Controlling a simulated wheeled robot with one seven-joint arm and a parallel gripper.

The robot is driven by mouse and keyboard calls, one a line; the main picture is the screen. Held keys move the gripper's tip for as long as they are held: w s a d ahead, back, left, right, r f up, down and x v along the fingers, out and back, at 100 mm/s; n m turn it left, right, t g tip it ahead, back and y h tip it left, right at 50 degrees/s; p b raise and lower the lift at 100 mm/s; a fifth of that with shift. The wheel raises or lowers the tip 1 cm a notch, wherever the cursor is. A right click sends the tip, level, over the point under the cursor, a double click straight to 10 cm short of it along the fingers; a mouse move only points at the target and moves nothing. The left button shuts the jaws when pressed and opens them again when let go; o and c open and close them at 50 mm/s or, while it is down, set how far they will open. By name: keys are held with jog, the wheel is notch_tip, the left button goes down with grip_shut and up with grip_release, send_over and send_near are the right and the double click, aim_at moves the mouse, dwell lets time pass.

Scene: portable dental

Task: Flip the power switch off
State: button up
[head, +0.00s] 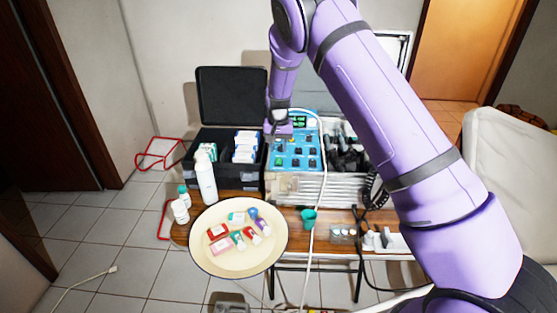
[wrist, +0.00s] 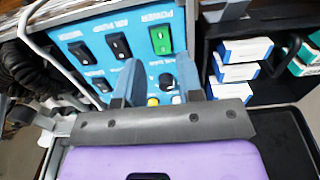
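The power switch (wrist: 160,40) is a green rocker on a blue control panel (wrist: 82,30), beside its POWER label, which appears upside down in the wrist view. Its on or off position is hard to tell. My gripper (wrist: 156,62) is open and empty, its two fingers apart above the panel, with the switch just beyond the fingertips. Whether a finger touches the panel cannot be told. In the head view my gripper (head: 283,126) is over the upper left part of the panel (head: 287,149); the switch is too small there to make out.
An open black case (head: 232,97) with boxes stands left of the panel. A white hose (head: 323,170) runs down over the unit. A white bottle (head: 205,178) and round tray (head: 206,262) are nearby.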

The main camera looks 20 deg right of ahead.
aim_at(279, 163)
notch_tip(279, 163, down, 6)
dwell(0.4)
